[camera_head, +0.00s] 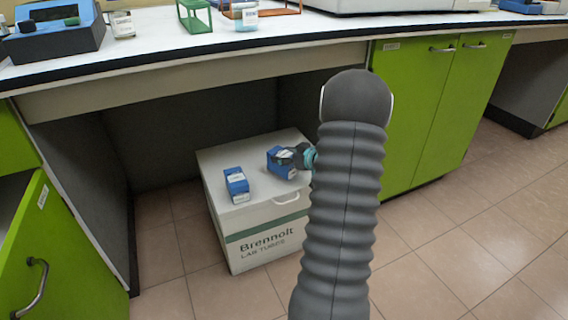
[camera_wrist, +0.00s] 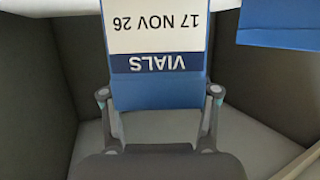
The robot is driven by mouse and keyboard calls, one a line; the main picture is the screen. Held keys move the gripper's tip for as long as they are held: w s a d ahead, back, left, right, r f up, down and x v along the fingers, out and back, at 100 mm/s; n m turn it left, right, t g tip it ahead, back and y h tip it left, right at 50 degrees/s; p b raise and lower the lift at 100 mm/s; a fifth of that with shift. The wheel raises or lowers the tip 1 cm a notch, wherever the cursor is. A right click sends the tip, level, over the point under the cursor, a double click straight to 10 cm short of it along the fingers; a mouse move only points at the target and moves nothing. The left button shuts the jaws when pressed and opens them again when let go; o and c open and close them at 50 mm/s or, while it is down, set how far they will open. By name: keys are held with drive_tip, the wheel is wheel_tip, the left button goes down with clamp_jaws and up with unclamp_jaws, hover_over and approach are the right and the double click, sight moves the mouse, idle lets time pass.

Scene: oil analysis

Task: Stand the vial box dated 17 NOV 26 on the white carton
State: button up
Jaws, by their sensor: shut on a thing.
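The vial box dated 17 NOV 26 (camera_wrist: 158,28) is blue with a white label and fills the upper middle of the wrist view, its text upside down there. My gripper (camera_wrist: 160,95) is shut on it, one finger on each side. In the head view the held blue box (camera_head: 276,158) is over the top of the white carton (camera_head: 222,158), towards its right side, with my gripper (camera_head: 301,156) at its right. It looks about upright. I cannot tell whether its bottom touches the carton. The carton stands on the floor under the bench.
A second blue box (camera_head: 236,181) stands on the carton's left part; a blue box also shows at the upper right of the wrist view (camera_wrist: 285,30). The bench top (camera_head: 160,42) overhangs behind. Green cabinet doors (camera_head: 422,100) are at the right; an open green door (camera_head: 45,245) is at the left.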

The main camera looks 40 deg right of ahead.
drive_tip(key=shift+f, duration=1.3)
drive_tip(key=shift+f, duration=0.1)
drive_tip(key=o, duration=1.4)
